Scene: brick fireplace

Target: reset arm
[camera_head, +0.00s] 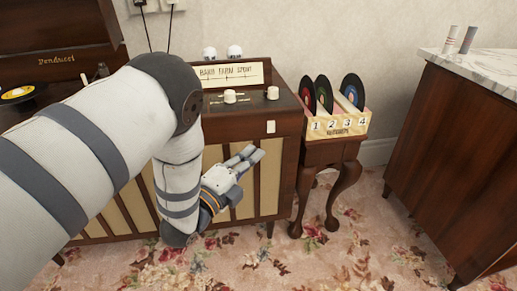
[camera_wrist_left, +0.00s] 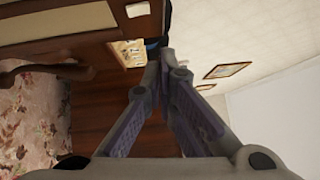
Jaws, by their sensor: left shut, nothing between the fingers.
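My left arm comes in from the left in the head view, across the front of the wooden radio cabinet (camera_head: 285,120). My left gripper (camera_head: 256,153) is in front of the cabinet's right part, its fingers pointing right and slightly up. It is shut and empty. In the left wrist view its fingers (camera_wrist_left: 163,60) come together at the tips with nothing between them. My right arm and gripper do not show in either view.
A small stand (camera_head: 332,152) with curved legs holds a numbered record box (camera_head: 345,127) with several records. A marble-topped wooden cabinet (camera_head: 440,150) stands at the right. Floral carpet (camera_head: 345,235) lies open between them. A record player (camera_head: 18,95) is at the left.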

